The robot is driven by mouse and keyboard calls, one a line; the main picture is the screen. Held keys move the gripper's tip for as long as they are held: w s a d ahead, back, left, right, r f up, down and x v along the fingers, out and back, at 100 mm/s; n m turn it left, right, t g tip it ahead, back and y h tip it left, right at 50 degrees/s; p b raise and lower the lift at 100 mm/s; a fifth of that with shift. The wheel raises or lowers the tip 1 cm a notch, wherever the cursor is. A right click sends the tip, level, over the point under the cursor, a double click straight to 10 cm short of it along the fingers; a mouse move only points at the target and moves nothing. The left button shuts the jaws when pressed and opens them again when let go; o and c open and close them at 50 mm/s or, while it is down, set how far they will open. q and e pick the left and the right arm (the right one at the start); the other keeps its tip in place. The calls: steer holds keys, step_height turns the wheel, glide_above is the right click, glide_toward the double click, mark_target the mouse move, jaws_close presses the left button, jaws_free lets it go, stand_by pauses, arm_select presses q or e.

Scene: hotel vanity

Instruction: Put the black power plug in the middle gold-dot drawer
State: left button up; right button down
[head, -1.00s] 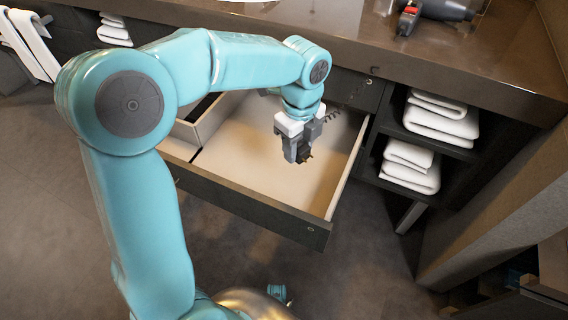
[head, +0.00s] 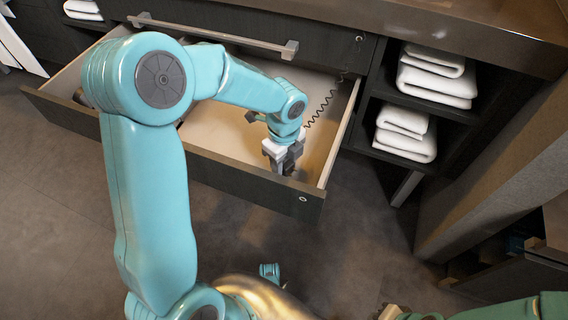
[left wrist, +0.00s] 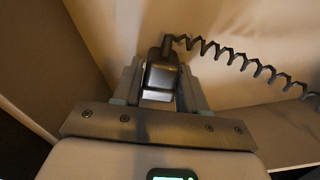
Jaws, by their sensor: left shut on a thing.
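My left gripper (head: 284,168) is inside the open drawer (head: 230,172), low behind its front panel near the right corner. In the left wrist view, its fingers (left wrist: 158,92) are shut on the black power plug (left wrist: 160,76). A black coiled cord (left wrist: 240,58) runs from the plug to the right. The cord also shows in the head view (head: 320,108), but the plug is hidden there. I cannot tell whether the plug touches the drawer floor. A small pale ring marks the drawer front. My right gripper (head: 390,312) shows only partly at the bottom edge.
A closed drawer front with a bar handle (head: 215,36) is above the open drawer. Folded white towels (head: 436,78) fill open shelves to the right. The drawer's pale floor (head: 225,110) has bare room around my arm. A brown panel (head: 490,190) stands at the right.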

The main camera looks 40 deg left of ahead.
arm_select(q)
steer(key=shift+f, duration=0.15)
steer(key=o, duration=1.1)
step_height(320, 180, up, 12)
steer(key=p, duration=0.4)
steer(key=shift+r+p, duration=0.2)
steer(key=shift+p, duration=0.1)
